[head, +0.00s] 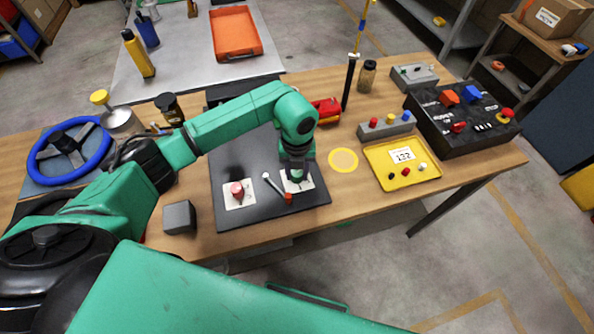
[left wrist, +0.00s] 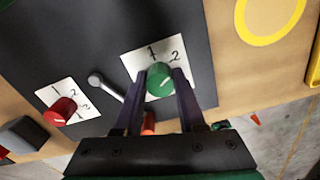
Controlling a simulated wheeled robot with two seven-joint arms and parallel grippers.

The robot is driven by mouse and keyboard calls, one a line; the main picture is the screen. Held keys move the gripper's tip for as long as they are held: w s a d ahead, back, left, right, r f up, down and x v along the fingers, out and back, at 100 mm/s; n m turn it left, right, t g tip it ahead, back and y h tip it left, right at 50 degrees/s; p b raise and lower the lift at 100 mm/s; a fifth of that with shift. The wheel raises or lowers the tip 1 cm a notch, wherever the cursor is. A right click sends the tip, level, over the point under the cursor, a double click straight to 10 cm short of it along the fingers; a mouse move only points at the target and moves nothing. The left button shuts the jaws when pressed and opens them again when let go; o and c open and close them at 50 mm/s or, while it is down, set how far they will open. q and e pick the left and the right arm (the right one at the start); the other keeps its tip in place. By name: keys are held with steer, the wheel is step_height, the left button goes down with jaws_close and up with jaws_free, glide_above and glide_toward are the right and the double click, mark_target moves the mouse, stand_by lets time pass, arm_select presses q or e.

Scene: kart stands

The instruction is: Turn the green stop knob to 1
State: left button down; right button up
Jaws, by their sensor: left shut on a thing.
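The green stop knob (left wrist: 159,80) sits on a white label card (left wrist: 131,61) marked 1 and 2, on a black panel (left wrist: 200,28). My left gripper (left wrist: 160,88) is shut on the knob, one finger on each side. A pale line on the knob top slants toward the upper right in the left wrist view, nearer the 2 than the 1. In the head view the left gripper (head: 297,170) points down over the card and hides most of the knob. My right gripper is not in view.
A red knob (head: 237,190) on its own card and a lever with a red end (head: 288,197) are beside the green knob. A grey block (head: 179,217) stands left of the panel. A yellow ring (head: 343,160) and yellow tray (head: 383,177) lie right.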

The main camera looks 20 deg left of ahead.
arm_select(q)
steer(key=shift+n, duration=0.3)
steer(key=n+b, duration=0.1)
steer(key=n, duration=0.3)
steer(key=shift+n, duration=0.3)
steer(key=n, duration=0.3)
steer(key=shift+r+n+b, duration=0.1)
steer(key=shift+n+b, duration=0.2)
steer(key=shift+w+n, duration=0.1)
steer(key=shift+n, duration=1.4)
steer(key=shift+c, duration=2.4)
jaws_free()
